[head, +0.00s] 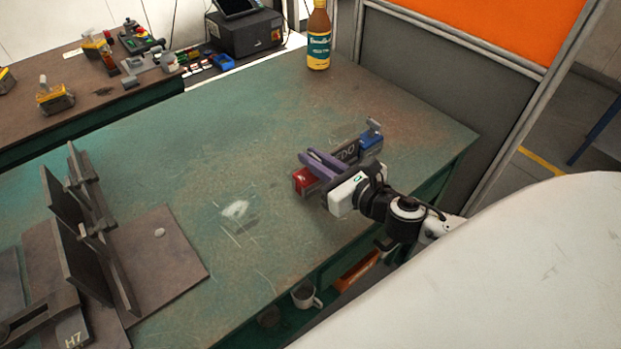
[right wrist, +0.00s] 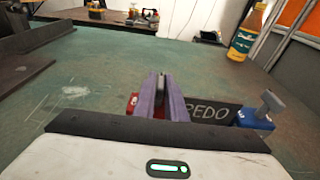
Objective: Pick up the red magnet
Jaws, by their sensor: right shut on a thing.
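The red magnet (head: 303,181) is a small red block on the green table, at the left end of a dark sign lettered "EDO" (head: 345,154). My right gripper (head: 306,156) reaches over it with purple fingers, shut on its upper part, which the fingers mostly hide. In the right wrist view a strip of the red magnet (right wrist: 133,101) shows left of the fingers (right wrist: 162,82), with a dark piece between their tips. I cannot tell whether the magnet is off the table. My left gripper is not in view.
A blue magnet with a grey handle (head: 371,141) sits at the sign's right end. A bottle (head: 318,38) stands at the table's back edge. Dark steel plates (head: 165,250) and upright fixtures fill the left. The middle of the green table (head: 235,145) is clear.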

